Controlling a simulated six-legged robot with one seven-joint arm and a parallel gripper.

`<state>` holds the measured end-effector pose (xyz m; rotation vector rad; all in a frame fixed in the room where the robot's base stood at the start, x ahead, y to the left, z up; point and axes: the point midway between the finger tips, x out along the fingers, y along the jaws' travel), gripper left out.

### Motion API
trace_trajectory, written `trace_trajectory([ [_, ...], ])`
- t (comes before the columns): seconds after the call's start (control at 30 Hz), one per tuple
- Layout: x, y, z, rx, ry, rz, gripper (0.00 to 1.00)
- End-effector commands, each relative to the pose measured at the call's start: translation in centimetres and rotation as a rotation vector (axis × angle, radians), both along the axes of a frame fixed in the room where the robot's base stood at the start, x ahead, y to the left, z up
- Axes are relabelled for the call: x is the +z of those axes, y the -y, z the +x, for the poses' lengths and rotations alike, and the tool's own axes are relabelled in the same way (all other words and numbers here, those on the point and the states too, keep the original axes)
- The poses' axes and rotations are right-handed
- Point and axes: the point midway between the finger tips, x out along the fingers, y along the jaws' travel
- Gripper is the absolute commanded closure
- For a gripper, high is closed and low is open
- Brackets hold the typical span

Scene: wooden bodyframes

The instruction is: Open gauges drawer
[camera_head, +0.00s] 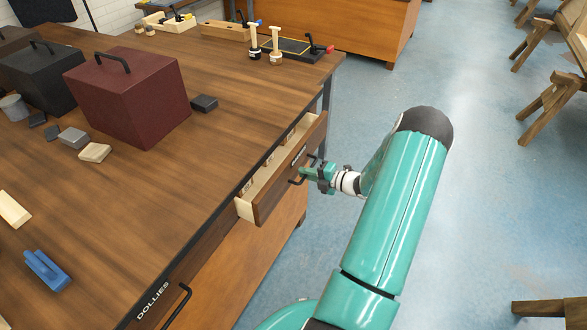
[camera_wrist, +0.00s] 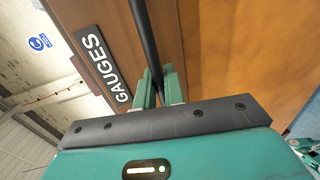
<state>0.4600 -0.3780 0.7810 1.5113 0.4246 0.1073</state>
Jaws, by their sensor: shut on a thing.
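The gauges drawer (camera_head: 283,175) stands partly pulled out from under the wooden workbench. Its pale inner walls show, with small items inside along the bench side. In the wrist view its front carries a black label (camera_wrist: 101,64) reading GAUGES. A black bar handle (camera_wrist: 147,45) runs down between my gripper's fingers. My gripper (camera_head: 307,174) is shut on this handle at the drawer's front; its green fingers (camera_wrist: 159,90) show close on both sides of the bar.
A second drawer labelled DOLLIES (camera_head: 153,300) with a black handle (camera_head: 177,306) is at the near end of the bench. On the bench top (camera_head: 160,190) are a dark red box (camera_head: 130,95), a black box (camera_head: 40,75) and a blue tool (camera_head: 47,270). Open blue floor (camera_head: 470,200) lies to the right.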

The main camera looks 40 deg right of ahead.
Motion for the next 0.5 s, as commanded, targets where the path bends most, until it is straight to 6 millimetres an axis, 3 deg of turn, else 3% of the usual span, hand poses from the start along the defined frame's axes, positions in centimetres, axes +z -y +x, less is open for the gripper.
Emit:
trace_trajectory([
  [0.2,0.0,2.2,-5.9,-0.004,-0.001,0.0,1.0],
  [0.5,0.0,4.6,-12.9,-0.002,0.0,0.001,1.0],
])
